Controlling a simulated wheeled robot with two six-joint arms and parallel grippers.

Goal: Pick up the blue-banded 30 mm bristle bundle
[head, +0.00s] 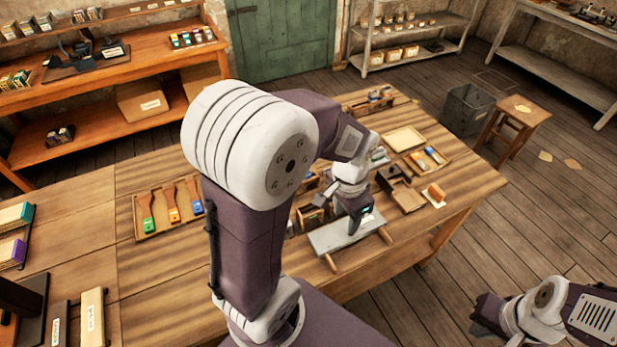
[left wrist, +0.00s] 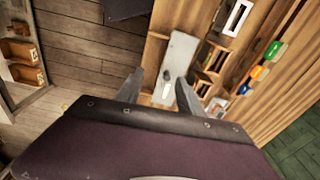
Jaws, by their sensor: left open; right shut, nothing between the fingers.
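My left gripper (head: 354,222) is over the grey plate (head: 335,236) on the workbench. In the left wrist view its two fingers (left wrist: 160,90) are apart, pointing toward the grey plate (left wrist: 182,50). A small pale object (left wrist: 166,76) shows between the fingers on the plate; I cannot tell whether it is a bristle bundle. Small blue and yellow pieces (head: 431,153) lie in a tray to the right, too small to identify. I cannot make out the blue-banded bundle for certain. My right gripper (head: 481,314) is shut and empty, off the bench at lower right.
A tray (head: 137,222) holds brushes with green, orange and blue ends at the left. Wooden holders and boxes (head: 407,197) stand close around the plate. A stool (head: 520,112) and a dark bin (head: 467,108) stand beyond the bench. The bench's right front is fairly clear.

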